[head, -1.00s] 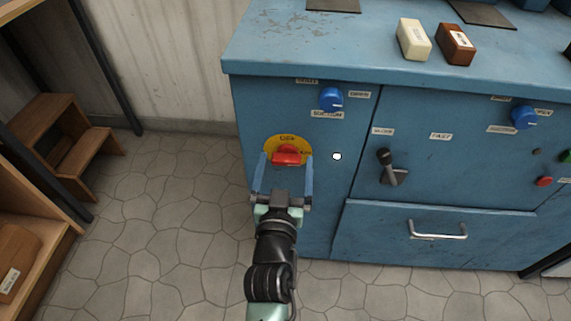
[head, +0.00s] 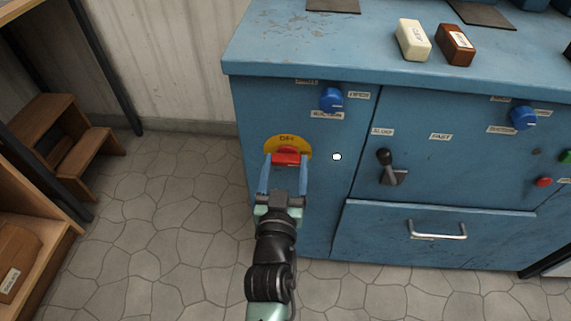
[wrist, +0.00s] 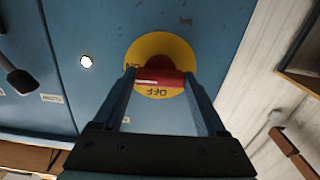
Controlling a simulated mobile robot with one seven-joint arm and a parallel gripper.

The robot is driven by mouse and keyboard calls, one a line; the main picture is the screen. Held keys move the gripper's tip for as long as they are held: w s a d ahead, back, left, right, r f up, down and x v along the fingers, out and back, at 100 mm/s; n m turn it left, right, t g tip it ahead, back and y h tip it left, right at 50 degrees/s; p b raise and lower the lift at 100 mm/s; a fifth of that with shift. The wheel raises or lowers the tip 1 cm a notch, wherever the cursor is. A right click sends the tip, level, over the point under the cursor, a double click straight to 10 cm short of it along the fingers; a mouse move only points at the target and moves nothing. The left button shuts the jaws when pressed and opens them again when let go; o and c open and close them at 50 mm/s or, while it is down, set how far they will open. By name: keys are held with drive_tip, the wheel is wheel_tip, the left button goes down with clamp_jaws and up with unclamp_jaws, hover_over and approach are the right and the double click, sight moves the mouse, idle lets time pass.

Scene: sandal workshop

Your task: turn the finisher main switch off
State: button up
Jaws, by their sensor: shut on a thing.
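The finisher main switch is a red handle (head: 288,157) on a round yellow plate (head: 271,146), at the left of the blue cabinet front. My gripper (head: 286,162) is shut on the red handle, one blue finger at each end. In the wrist view the handle (wrist: 160,77) lies crosswise between my fingers (wrist: 160,82). A white mark shows on its left part there, on the side of the ON label. The OFF label reads upside down below the handle in that view and above it in the head view. My fingers partly cover the plate.
A small white round lamp (head: 337,157) and a blue knob (head: 331,99) are near the switch. A black lever (head: 390,168) and a drawer handle (head: 437,230) are further right. Wooden steps (head: 62,140) stand at the left, with clear stone floor between.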

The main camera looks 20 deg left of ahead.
drive_tip(key=n+p, duration=0.1)
drive_tip(key=n, duration=0.3)
drive_tip(key=shift+n, duration=0.3)
drive_tip(key=n+p, duration=0.1)
drive_tip(key=n, duration=0.8)
drive_tip(key=shift+p, duration=0.35)
drive_tip(key=shift+n, duration=1.8)
drive_tip(key=o, duration=1.3)
drive_tip(key=shift+s, duration=0.1)
drive_tip(key=v, duration=1.2)
drive_tip(key=shift+s+b, duration=0.3)
drive_tip(key=shift+s, duration=0.1)
drive_tip(key=shift+d+r, duration=0.1)
drive_tip(key=shift+d, duration=0.05)
